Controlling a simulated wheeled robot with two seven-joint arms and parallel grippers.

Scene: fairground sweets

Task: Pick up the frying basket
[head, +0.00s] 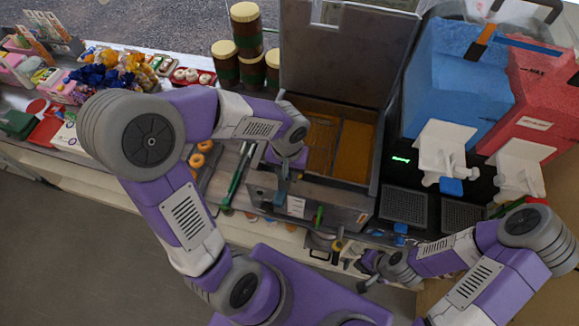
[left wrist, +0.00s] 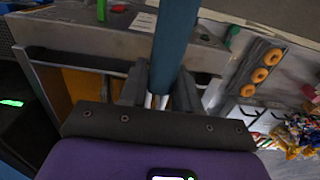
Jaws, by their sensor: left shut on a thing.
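The frying basket (head: 321,146) appears to sit low in the left half of the fryer (head: 335,50), over brown oil; my left arm partly hides it. Its teal handle (head: 282,191) sticks out over the fryer's front. My left gripper (left wrist: 160,97) is shut on this handle (left wrist: 174,42), which runs between its fingers in the left wrist view. My right gripper (head: 364,274) is low in front of the fryer, near the counter's front edge, apart from the basket. Its fingers look spread, with nothing seen between them.
The fryer's raised lid stands at the back. Blue (head: 455,80) and red (head: 530,95) slush machines stand to the right. Doughnuts (left wrist: 260,76) and green-handled tongs (head: 237,177) lie left of the fryer. Stacked jars (head: 247,30) stand behind, and wrapped sweets (head: 100,72) lie far left.

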